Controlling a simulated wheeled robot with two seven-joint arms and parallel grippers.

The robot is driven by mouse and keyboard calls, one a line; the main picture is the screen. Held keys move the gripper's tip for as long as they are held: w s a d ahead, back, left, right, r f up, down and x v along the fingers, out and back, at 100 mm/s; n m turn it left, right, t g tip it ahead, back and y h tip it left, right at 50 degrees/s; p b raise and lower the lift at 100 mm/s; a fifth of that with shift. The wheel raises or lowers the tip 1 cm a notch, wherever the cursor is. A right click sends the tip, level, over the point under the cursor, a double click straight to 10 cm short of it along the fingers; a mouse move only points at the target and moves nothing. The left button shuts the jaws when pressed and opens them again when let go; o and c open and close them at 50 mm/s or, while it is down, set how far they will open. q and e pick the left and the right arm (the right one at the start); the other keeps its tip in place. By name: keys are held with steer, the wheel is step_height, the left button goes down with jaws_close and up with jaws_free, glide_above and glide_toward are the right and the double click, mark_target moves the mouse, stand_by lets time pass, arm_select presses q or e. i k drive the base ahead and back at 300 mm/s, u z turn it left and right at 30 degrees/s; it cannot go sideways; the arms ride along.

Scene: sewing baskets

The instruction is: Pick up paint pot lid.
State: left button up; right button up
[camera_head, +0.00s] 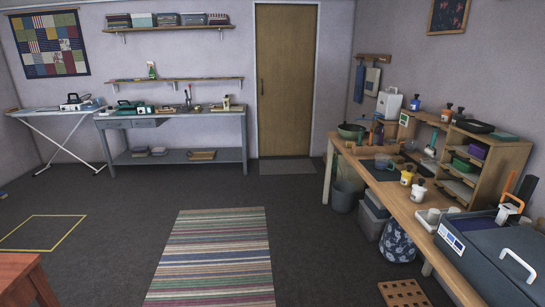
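I cannot make out a separate paint pot lid; at this distance the small things on the workbench are too small to tell. Neither of my grippers is in view.
A dark blue case (485,255) with a white handle fills the bench's near end. A bin (343,196), a patterned bag (397,245) and a perforated wooden piece (403,293) are on the floor by the bench. The striped rug (215,255) and nearby floor are clear.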

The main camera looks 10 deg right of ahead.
mark_target(408, 173)
steer(key=z, duration=0.05)
steer(key=i, duration=1.75)
steer(key=z, duration=1)
steer(key=i, duration=0.9)
steer(key=z, duration=1.1)
